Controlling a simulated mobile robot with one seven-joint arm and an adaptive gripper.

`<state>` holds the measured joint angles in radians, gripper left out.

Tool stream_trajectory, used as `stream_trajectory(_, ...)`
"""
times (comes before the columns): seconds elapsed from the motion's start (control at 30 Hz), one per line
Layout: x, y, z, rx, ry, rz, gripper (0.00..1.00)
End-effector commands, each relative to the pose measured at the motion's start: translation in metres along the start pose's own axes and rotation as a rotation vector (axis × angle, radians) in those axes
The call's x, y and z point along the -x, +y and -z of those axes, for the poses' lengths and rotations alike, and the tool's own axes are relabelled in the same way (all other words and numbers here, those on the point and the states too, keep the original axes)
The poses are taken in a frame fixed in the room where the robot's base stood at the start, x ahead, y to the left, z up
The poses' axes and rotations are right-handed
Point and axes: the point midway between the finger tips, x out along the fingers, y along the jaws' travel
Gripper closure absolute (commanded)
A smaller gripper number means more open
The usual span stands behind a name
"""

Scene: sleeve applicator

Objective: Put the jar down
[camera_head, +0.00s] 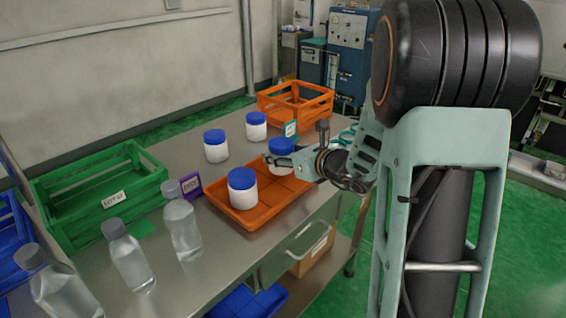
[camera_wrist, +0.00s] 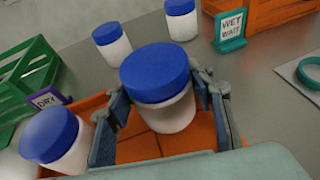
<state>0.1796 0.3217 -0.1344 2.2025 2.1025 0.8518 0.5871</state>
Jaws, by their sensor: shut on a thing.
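A white jar with a blue lid (camera_head: 281,146) is held in my gripper (camera_head: 278,164) at the far right part of the orange tray (camera_head: 262,213). In the wrist view the held jar (camera_wrist: 160,92) stands upright between the two fingers, over the divided tray floor (camera_wrist: 140,149). I cannot tell whether its base touches the tray. My gripper is shut on this jar. A second jar (camera_head: 242,189) of the same kind stands in the tray to the left, and it also shows in the wrist view (camera_wrist: 62,150).
Two more jars (camera_head: 215,147) (camera_head: 256,127) stand on the metal table behind the tray. A green crate (camera_head: 100,195), a purple "DRY" sign (camera_head: 191,187) and clear bottles (camera_head: 182,228) are to the left. An orange crate (camera_head: 297,103) and a teal "WET WAIT" sign (camera_wrist: 231,28) are behind.

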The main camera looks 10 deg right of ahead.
Motion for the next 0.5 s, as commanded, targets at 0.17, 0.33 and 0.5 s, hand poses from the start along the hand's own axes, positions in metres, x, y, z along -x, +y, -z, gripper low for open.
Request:
stream_trajectory(0.17,-0.008,0.004,0.024,-0.003,0.000,0.002,0.83)
stream_trajectory(0.33,-0.008,0.004,0.022,-0.002,-0.001,0.003,0.83)
stream_trajectory(0.5,-0.009,0.004,0.024,-0.002,-0.001,0.003,0.83)
